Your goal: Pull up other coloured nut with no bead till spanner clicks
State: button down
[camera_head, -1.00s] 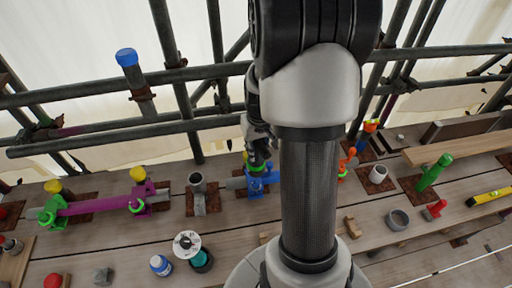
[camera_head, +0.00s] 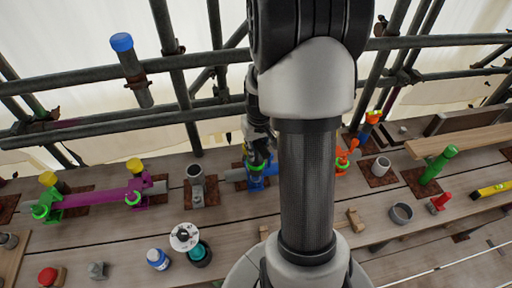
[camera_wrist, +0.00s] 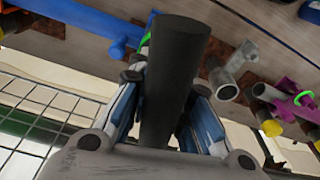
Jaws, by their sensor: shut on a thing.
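My gripper (camera_head: 258,150) is over the blue coupler (camera_head: 262,182) on the plank deck. In the wrist view its fingers (camera_wrist: 168,85) are shut on a thick dark cylindrical handle (camera_wrist: 178,60), which looks like the spanner's. The handle hides most of the coupler there. Part of a green ring (camera_wrist: 145,42) shows beside the handle, near the blue part (camera_wrist: 88,28). The spanner's working end and its seat on a nut are hidden. An orange coupler (camera_head: 343,158) stands to the right.
A grey upright socket (camera_head: 195,180) stands just left of the blue coupler. Scaffold tubes (camera_head: 100,84) cross behind. A white reel (camera_head: 184,237) and blue-white bottle (camera_head: 158,259) stand in front. A green cylinder (camera_head: 438,165) and grey ring (camera_head: 401,215) are at right.

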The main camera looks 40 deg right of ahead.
jog(key=shift+f+b, duration=1.55)
jog(key=shift+f, duration=0.85)
jog(key=shift+r+m+p, duration=0.1)
jog(key=shift+m+p, duration=0.2)
jog(key=shift+m, duration=0.8)
jog(key=m+b, duration=0.1)
jog(key=m, duration=0.3)
jog(key=shift+w+m+g+h, duration=0.1)
jog(key=shift+m+g+h, duration=0.2)
jog(key=shift+m+h, duration=0.1)
jog(key=shift+r+p, duration=2.5)
jog(key=shift+r, duration=1.25)
